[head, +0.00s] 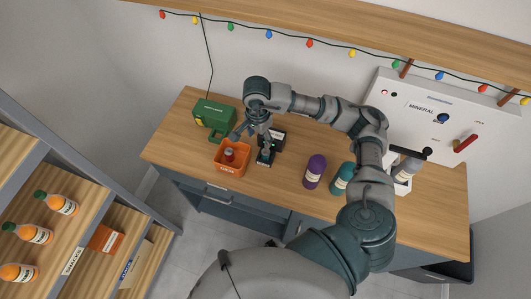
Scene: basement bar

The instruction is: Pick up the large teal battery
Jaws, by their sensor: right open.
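A teal cylinder (342,178) with a pale label is on the wooden counter, right of a purple cylinder (315,171). It is the clearest match for the large teal battery, though I cannot read its label. My right forearm passes close to its right side in the picture. My right gripper (254,142) points down over the counter, well left of the teal cylinder. It is open, between an orange bin and a small dark device (266,156). I see nothing held in it. My left gripper is not in view.
The orange bin (219,166) holds a small dark-topped item. A white panel (425,112) stands at the right. A shelf with orange bottles (28,233) is at the left.

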